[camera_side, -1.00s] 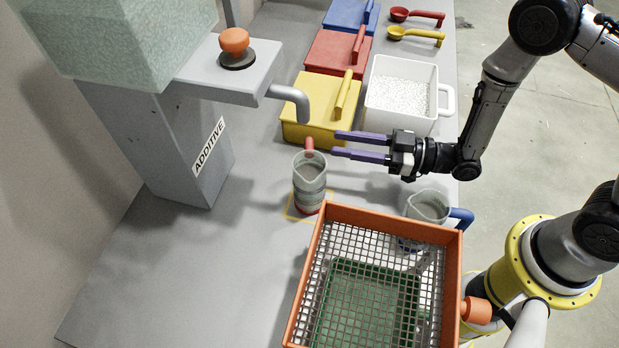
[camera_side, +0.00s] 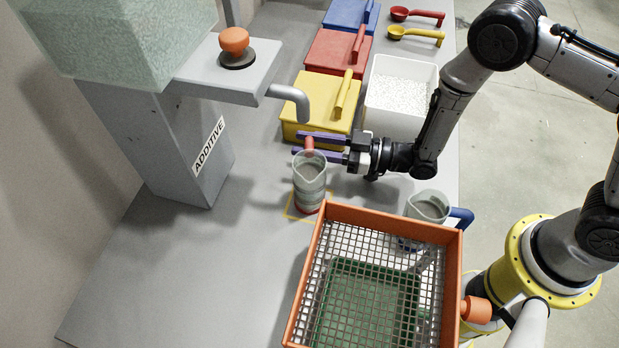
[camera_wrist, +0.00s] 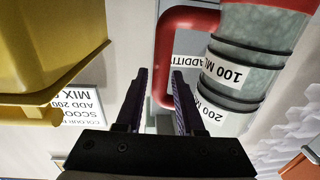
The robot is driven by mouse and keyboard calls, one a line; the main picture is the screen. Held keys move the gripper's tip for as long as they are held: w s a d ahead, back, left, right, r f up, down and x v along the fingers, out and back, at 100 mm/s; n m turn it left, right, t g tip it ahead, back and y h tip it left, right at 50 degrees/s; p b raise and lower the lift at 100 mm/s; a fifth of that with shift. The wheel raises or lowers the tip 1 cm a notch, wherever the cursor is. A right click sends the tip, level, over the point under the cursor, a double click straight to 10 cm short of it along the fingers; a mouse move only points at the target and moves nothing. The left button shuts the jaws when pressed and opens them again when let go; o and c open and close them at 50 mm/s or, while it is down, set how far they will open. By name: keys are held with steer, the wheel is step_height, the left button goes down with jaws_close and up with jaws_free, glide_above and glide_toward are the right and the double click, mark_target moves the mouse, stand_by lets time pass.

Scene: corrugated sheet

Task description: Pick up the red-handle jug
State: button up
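The red-handle jug (camera_side: 310,183) stands upright inside a yellow square outline under the additive spout, with its handle turned toward the yellow box. In the wrist view the jug (camera_wrist: 262,50) is at upper right and its red handle (camera_wrist: 165,60) lies just ahead of the fingers. My gripper (camera_side: 303,146) is open, its two purple fingers reaching left on either side of the handle in the side view. In the wrist view the gripper (camera_wrist: 160,78) has a clear gap between its fingers. Whether either finger touches the handle cannot be told.
The yellow lidded box (camera_side: 318,105) is close behind the fingers. A blue-handle jug (camera_side: 428,205) and an orange-framed sieve (camera_side: 338,215) stand in front. The additive dispenser (camera_side: 205,150) is at left. A white tub (camera_side: 402,85) holds granules. The front-left table is clear.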

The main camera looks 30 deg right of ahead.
jaws_close()
stand_by(1.4)
